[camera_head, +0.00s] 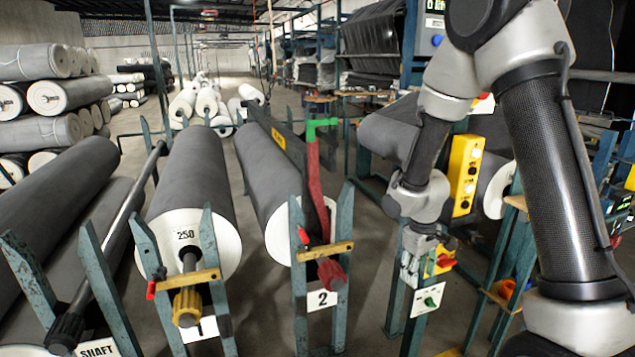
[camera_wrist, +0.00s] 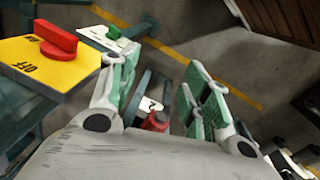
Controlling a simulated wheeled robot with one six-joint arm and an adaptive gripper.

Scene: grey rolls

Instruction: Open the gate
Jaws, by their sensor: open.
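Stand 2 holds a grey roll (camera_head: 262,165) and has a yellow bar (camera_head: 325,252) lying across its front, with a small red handle at the left end. The bar looks closed across the stand's two teal posts. A second yellow bar (camera_head: 187,282) lies across the front of the stand with the roll marked 250. My gripper (camera_head: 422,250) is to the right of stand 2, apart from its bar. In the wrist view my gripper (camera_wrist: 160,90) is open with nothing between its fingers. Beyond it shows the red shaft end (camera_wrist: 155,121) beside the "2" sign.
A yellow switch box (camera_wrist: 50,65) with a red knob is close to my left finger in the wrist view. A green knob (camera_head: 430,301) on a white plate sits on a post below my gripper. Floor shows between the stands.

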